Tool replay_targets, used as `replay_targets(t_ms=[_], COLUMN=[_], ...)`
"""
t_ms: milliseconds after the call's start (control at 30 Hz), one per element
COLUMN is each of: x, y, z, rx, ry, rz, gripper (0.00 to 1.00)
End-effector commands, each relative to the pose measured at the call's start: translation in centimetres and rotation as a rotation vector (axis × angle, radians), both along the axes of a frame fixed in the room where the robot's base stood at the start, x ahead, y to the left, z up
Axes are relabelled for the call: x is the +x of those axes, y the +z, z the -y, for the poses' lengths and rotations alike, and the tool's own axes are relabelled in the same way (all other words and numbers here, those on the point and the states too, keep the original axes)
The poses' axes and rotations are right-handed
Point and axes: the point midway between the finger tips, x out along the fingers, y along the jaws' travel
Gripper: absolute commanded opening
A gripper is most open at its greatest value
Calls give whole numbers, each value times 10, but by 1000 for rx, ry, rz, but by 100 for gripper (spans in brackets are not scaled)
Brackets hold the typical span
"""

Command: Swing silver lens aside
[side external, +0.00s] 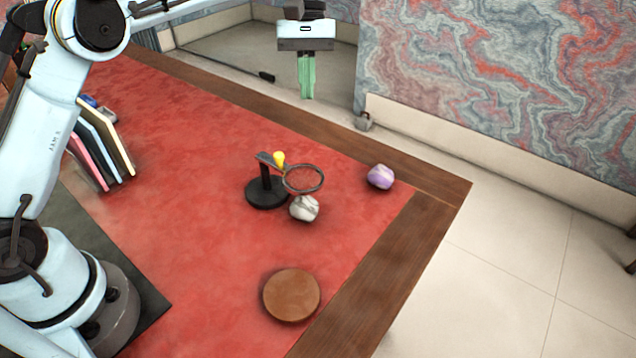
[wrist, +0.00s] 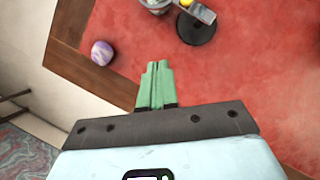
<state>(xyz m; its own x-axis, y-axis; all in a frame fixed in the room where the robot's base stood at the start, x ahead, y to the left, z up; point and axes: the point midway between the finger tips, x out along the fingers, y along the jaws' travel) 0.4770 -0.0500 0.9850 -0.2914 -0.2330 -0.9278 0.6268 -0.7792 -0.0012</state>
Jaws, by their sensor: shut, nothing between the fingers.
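The silver lens (side external: 303,178) is a round ring on an arm with a yellow knob (side external: 279,158). The arm sits on a black post with a round black base (side external: 266,193) on the red desk top. The lens extends to the right of the post, over or near a whitish stone (side external: 304,208). In the wrist view, the black base (wrist: 196,28) and yellow knob (wrist: 187,3) are at the top edge, with the lens partly cut off. My gripper (side external: 307,97) has green fingers that are shut and empty. It hangs high, toward the far edge of the desk, away from the lens.
A purple stone (side external: 380,177) lies right of the lens; it also shows in the wrist view (wrist: 102,53). A round brown disc (side external: 291,296) lies nearer the front. Books (side external: 105,140) stand at left. The wooden border (side external: 386,270) rims the desk.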

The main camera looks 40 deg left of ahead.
Motion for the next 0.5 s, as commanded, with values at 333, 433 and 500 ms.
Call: replay_targets(t_ms=[333,433,500], x=[-15,-20,-23], y=[-46,-61,-71], z=[12,16,18], rx=[0,0,0], ry=[-1,-2,-1], rz=[3,3,3], gripper=[0,0,0])
